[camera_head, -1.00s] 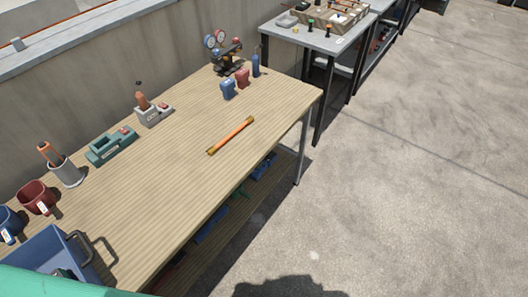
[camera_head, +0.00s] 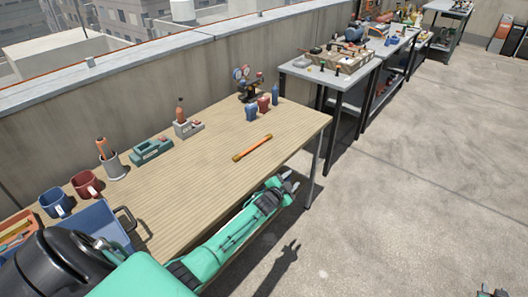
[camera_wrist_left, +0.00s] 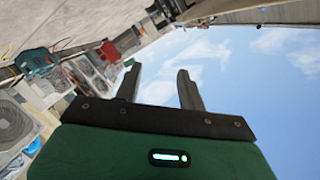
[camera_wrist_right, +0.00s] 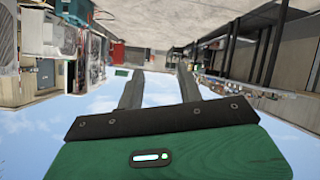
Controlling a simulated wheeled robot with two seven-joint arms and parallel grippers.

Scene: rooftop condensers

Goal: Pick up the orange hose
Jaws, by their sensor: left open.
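The orange hose (camera_head: 252,148) is a short straight piece with darker ends, lying flat on the wooden workbench (camera_head: 195,190) towards its right front edge. My left gripper (camera_head: 291,181) is beyond the bench's front edge, to the right of and below the hose in the head view, apart from it. In the left wrist view its fingers (camera_wrist_left: 160,78) are spread with nothing between them. My right gripper (camera_head: 495,292) just shows at the bottom right corner of the head view, over the floor. In the right wrist view its fingers (camera_wrist_right: 161,82) are apart and empty.
Blue and red small containers (camera_head: 257,109), a gauge set (camera_head: 247,82), a grey holder (camera_head: 188,129), a green device (camera_head: 151,150), mugs (camera_head: 86,184) and a blue bin (camera_head: 92,222) line the bench's back and left. The bench around the hose is clear.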

